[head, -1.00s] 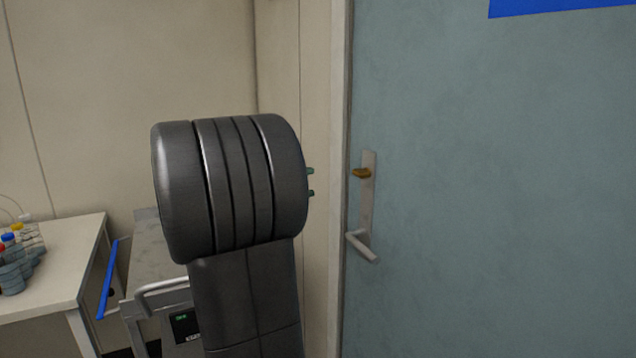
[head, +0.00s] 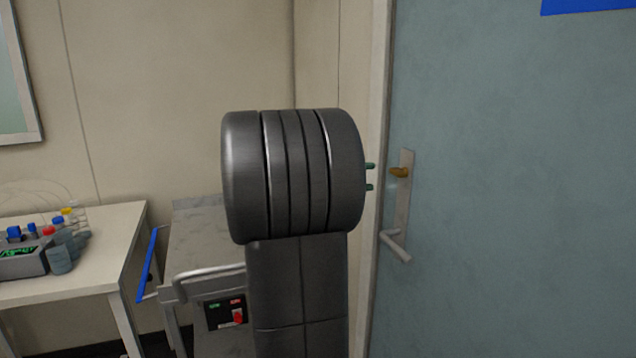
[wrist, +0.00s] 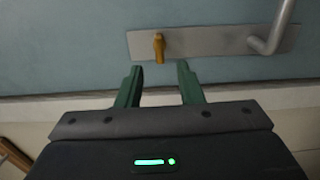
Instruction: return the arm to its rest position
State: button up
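My gripper (wrist: 160,84) shows in the wrist view with its two green fingers apart and nothing between them. Beyond the fingertips is the blue-grey door with a metal handle plate (wrist: 205,42), a brass-coloured lock knob (wrist: 159,47) and a lever handle (wrist: 272,35). The gripper looks apart from the knob. In the head view, my dark arm stands upright in the middle and hides most of the gripper; only the green fingertips (head: 369,177) stick out at its right, just left of the door's handle plate (head: 405,195).
The blue-grey door (head: 500,200) fills the right side.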

aim_at(394, 173)
jog(key=x, duration=0.7)
jog(key=shift+w+d+p, duration=0.1)
jog(key=shift+d+p, duration=0.2)
